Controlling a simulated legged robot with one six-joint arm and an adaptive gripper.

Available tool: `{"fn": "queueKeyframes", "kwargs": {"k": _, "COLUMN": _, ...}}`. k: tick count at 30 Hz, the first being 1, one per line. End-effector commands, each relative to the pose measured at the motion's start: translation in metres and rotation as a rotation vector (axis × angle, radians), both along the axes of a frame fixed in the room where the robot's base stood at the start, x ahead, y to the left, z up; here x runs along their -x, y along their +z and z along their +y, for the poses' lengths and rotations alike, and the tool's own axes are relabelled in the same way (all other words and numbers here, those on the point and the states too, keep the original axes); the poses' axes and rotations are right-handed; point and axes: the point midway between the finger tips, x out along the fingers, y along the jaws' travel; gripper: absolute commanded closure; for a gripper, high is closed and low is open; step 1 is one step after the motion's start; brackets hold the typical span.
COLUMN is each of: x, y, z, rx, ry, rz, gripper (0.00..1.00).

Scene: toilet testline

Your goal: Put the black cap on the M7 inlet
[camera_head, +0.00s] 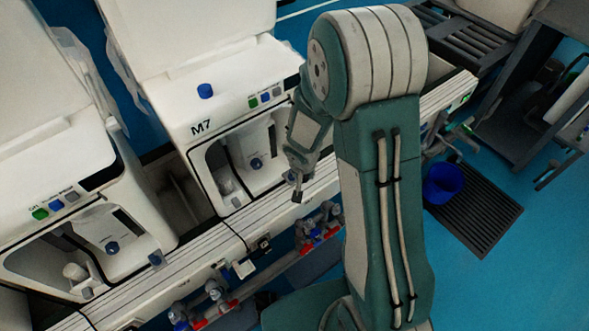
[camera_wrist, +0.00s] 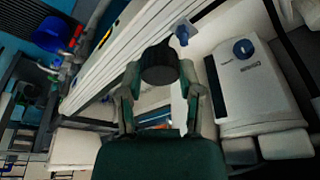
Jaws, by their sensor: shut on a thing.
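The white M7 machine (camera_head: 201,127) stands left of my arm in the head view, with its open bay facing front. My gripper (camera_head: 297,182) is in front of the right side of that bay, pointing down. In the wrist view my gripper (camera_wrist: 160,72) is shut on the black cap (camera_wrist: 160,60), held between the fingertips. The cap also shows small and dark below the fingers in the head view (camera_head: 297,196). A blue fitting (camera_wrist: 182,34) shows just beyond the cap in the wrist view, apart from it in the picture. I cannot tell whether it is the M7 inlet.
A similar white machine (camera_head: 75,180) stands to the left. A ribbed white rail (camera_head: 185,272) runs along the front, with red and blue valves (camera_head: 318,222) below it. A blue bucket (camera_head: 443,184) stands right of my arm. Blue floor lies open at the right.

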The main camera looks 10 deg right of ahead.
Motion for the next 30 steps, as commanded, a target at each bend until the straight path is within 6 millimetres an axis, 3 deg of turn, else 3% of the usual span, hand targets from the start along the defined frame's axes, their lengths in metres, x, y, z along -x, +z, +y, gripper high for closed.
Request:
{"fn": "queueKeyframes", "kwargs": {"k": 9, "x": -0.068, "y": -0.032, "z": 0.001, "rx": 0.0, "ry": -0.002, "rz": 0.0, "gripper": 0.72}}
{"fn": "queueKeyframes", "kwargs": {"k": 15, "x": -0.095, "y": -0.063, "z": 0.002, "rx": 0.0, "ry": -0.001, "rz": 0.002, "gripper": 0.72}}
{"fn": "queueKeyframes", "kwargs": {"k": 25, "x": -0.12, "y": -0.092, "z": 0.002, "rx": 0.0, "ry": -0.001, "rz": 0.001, "gripper": 0.72}}
{"fn": "queueKeyframes", "kwargs": {"k": 30, "x": -0.12, "y": -0.117, "z": 0.002, "rx": 0.001, "ry": -0.001, "rz": 0.002, "gripper": 0.72}}
